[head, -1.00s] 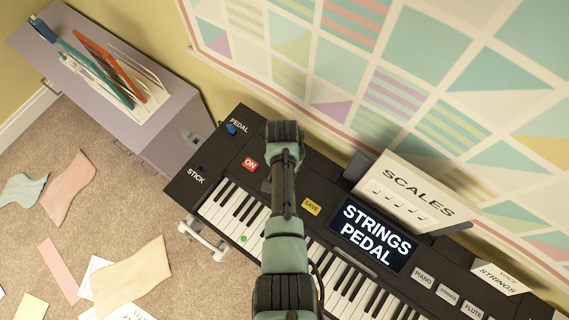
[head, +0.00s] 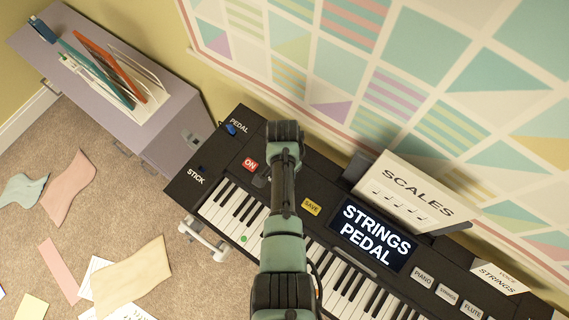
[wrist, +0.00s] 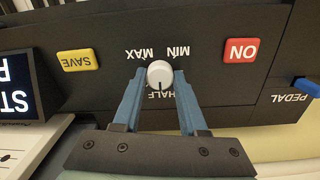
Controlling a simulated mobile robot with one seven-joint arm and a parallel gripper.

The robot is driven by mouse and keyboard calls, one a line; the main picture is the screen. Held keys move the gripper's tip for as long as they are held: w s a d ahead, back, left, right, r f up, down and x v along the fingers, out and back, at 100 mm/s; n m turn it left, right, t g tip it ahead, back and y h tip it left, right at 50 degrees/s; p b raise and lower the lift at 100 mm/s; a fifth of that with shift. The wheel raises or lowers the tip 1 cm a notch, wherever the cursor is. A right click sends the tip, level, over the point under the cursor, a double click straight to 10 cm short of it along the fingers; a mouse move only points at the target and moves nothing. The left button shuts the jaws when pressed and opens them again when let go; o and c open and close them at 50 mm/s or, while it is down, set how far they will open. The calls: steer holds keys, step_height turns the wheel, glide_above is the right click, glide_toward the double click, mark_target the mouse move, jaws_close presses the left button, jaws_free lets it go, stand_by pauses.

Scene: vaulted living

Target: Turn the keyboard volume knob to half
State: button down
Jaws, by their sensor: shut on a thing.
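The volume knob (wrist: 160,74) is a small white round knob on the black keyboard panel, seen in the wrist view. Labels MAX, MIN and HALF stand around it. A dark pointer line on the knob points down the picture, toward the HALF label, which is partly covered. My gripper (wrist: 160,80) has its two blue fingers on either side of the knob, closed on it. The black keyboard (head: 228,165) runs diagonally across the head view; there my arm hides the knob. The keyboard screen (head: 372,236) reads STRINGS PEDAL.
A red ON button (head: 250,164) and a yellow SAVE button (head: 311,207) flank the knob area. A blue PEDAL switch (head: 231,129) is at the far left corner. A SCALES booklet (head: 415,195) stands behind the screen. A lilac cabinet (head: 175,125) is at left; papers lie on the carpet.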

steer(key=shift+c, duration=2.2)
jaws_free()
step_height(320, 180, up, 13)
steer(key=shift+w+a, duration=0.1)
steer(key=w+r+n+t, duration=0.2)
steer(key=w+r+t, duration=0.2)
steer(key=r, duration=0.5)
steer(key=w+r+n+t, duration=0.2)
steer(key=w+r+t, duration=0.25)
steer(key=r, duration=0.45)
steer(key=w+r+n+t, duration=0.2)
steer(key=w+r+t, duration=0.25)
steer(key=r, duration=0.55)
steer(key=s+r+n+t, duration=0.2)
steer(key=s+r+t, duration=0.15)
steer(key=r, duration=0.85)
steer(key=s+r+n+t, duration=0.15)
steer(key=r+t, duration=0.35)
steer(key=r, duration=0.7)
steer(key=s+r+t, duration=0.3)
steer(key=s+r, duration=0.2)
steer(key=r, duration=0.3)
steer(key=s+r+t, duration=0.3)
steer(key=s+r, duration=0.2)
steer(key=r, duration=0.2)
steer(key=shift+s+r, duration=0.25)
steer(key=shift+r, duration=0.1)
